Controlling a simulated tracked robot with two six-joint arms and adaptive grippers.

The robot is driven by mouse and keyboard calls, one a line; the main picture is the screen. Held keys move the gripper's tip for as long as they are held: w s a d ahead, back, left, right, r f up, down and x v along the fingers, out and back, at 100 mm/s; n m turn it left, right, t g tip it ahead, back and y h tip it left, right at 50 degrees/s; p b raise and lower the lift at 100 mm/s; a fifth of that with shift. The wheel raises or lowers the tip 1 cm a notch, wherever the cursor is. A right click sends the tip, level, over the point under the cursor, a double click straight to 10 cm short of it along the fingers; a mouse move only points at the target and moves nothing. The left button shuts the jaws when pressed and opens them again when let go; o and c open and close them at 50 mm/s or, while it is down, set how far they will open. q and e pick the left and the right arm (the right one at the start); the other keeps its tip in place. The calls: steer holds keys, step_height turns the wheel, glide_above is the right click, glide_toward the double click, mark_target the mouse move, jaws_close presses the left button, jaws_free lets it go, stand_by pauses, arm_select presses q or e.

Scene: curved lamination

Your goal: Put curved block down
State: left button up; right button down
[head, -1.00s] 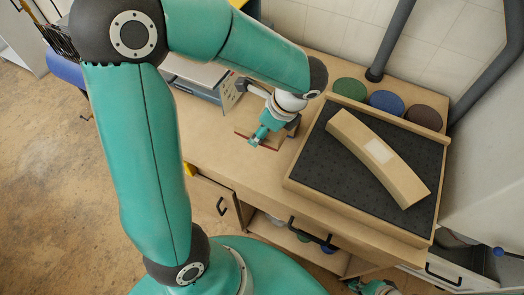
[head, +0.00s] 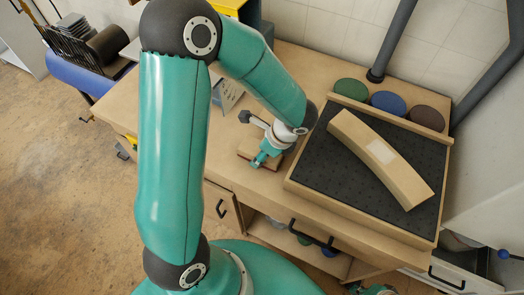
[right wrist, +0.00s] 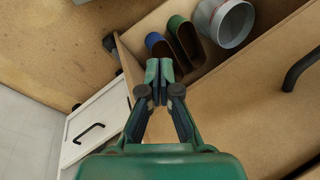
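The curved block (head: 355,143) is a long tan arched piece with a pale rectangular patch. It lies across the dark dotted pad (head: 330,178) inside a wooden-rimmed board on the bench, and no gripper touches it. My left gripper (head: 260,161) is left of the board, low over a small flat wooden piece (head: 245,151); its fingers are too small to tell open or shut. My right gripper (right wrist: 159,72) has its fingers together with nothing between them, in front of the open shelf. In the head view only a bit of the right gripper (head: 376,289) shows at the bottom edge.
Green (head: 350,90), blue (head: 387,102) and brown (head: 424,117) discs stand behind the board. Grey pipes (head: 392,40) rise at the back. The open shelf (right wrist: 188,48) below the bench holds coloured cylinders and a metal pot (right wrist: 232,22).

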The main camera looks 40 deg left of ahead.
arm_select(q)
steer(key=shift+f, duration=0.1)
steer(key=shift+f+b, duration=0.25)
steer(key=shift+b, duration=0.2)
steer(key=o, duration=0.9)
steer(key=shift+s+d, duration=0.1)
steer(key=shift+c, duration=0.2)
steer(key=o, duration=0.4)
steer(key=shift+f, duration=0.1)
steer(key=shift+c, duration=0.2)
steer(key=shift+r, duration=0.2)
steer(key=shift+r+p, duration=0.25)
steer(key=shift+p, duration=0.2)
steer(key=p+v, duration=0.1)
steer(key=v, duration=1.1)
steer(key=shift+r, duration=0.1)
